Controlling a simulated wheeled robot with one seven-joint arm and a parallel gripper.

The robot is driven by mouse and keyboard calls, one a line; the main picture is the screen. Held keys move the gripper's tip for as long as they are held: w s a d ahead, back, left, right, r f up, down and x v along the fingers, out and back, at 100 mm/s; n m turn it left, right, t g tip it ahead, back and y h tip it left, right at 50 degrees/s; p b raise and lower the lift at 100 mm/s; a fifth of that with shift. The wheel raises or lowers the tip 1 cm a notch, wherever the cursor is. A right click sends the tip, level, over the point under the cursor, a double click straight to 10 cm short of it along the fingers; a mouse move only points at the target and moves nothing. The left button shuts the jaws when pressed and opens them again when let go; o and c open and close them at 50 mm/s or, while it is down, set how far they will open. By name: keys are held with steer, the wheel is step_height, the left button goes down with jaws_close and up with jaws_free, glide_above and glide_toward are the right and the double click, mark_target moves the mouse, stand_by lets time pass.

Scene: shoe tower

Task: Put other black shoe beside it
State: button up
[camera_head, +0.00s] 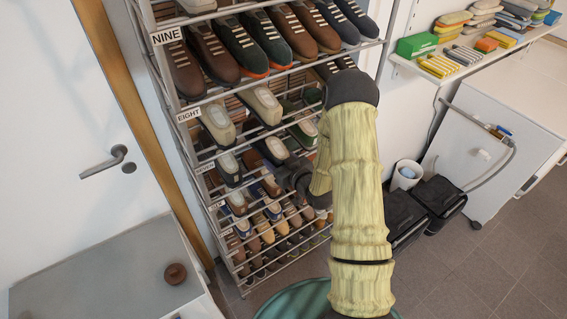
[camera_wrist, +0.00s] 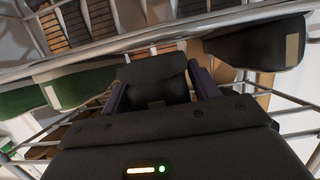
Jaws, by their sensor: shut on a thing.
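My gripper (camera_wrist: 160,93) is shut on a black shoe (camera_wrist: 158,72), its purple fingers on either side of it. Another black shoe (camera_wrist: 258,45) rests on the rack to the right in the wrist view, apart from the held one. In the head view my gripper (camera_head: 293,176) is at the front of the rack's lower middle rows. I cannot tell for certain which dark shoe in the head view is the held one.
The metal shoe rack (camera_head: 172,92) is full of shoes, with rails close around my gripper. Green shoes (camera_wrist: 68,86) stand to the left of the held shoe in the wrist view. Black bins (camera_head: 436,202) stand on the floor to the right.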

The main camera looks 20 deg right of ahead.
steer(key=shift+w+a+r+p, duration=0.15)
steer(key=shift+w+a+p, duration=0.1)
steer(key=shift+w, duration=0.6)
steer(key=shift+w+a+r+p, duration=0.2)
steer(key=shift+w+a+p, duration=0.1)
steer(key=shift+w, duration=0.55)
steer(key=shift+w+a+r+p, duration=0.15)
steer(key=shift+w+a+p, duration=0.1)
steer(key=shift+w, duration=0.6)
step_height(320, 180, down, 2)
steer(key=b, duration=0.2)
steer(key=shift+w+f+b, duration=0.1)
steer(key=shift+f+b, duration=0.15)
steer(key=shift+b, duration=0.05)
steer(key=o, duration=1.6)
steer(key=shift+c, duration=0.2)
steer(key=s+d+f+b, duration=0.1)
steer(key=s+d+b, duration=0.3)
steer(key=s, duration=0.9)
steer(key=shift+s, duration=0.2)
steer(key=shift+w+f, duration=0.1)
